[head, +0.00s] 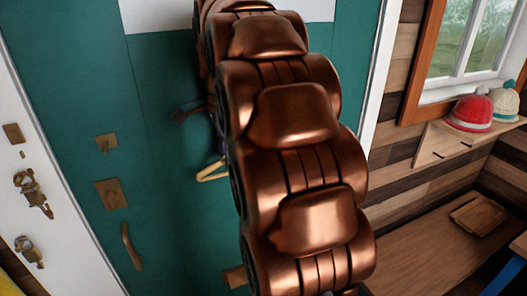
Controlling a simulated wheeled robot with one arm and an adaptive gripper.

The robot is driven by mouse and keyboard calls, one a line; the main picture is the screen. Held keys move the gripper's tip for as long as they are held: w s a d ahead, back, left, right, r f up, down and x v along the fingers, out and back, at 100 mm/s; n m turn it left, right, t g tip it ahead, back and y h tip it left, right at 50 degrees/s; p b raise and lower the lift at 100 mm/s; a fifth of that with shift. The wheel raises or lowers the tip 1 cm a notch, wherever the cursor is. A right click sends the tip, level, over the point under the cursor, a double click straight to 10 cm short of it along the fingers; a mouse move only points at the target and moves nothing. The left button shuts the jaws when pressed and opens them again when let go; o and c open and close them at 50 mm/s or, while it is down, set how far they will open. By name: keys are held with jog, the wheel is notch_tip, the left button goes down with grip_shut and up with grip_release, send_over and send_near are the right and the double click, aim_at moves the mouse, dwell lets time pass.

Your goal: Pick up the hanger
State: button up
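A thin yellowish, bent piece (212,172) shows just left of my copper-coloured arm, in front of the green door. It looks like one end of the hanger; the rest is hidden behind the arm. A small dark piece (188,112) sticks out to the left a little above it, and I cannot tell what it is. My arm fills the middle of the view from bottom to top. I cannot make out my gripper, so its place relative to the hanger is not visible.
A green door (160,210) with brass fittings and a door handle (131,246) stands behind the arm. At right, a red knit hat (470,113) and a pale hat (505,102) sit on a wooden shelf (440,146) below a window. A wooden bench (430,245) is below.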

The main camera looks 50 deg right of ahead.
aim_at(229, 176)
jog(key=shift+f+p, duration=0.55)
jog(key=shift+f, duration=1.25)
grip_shut()
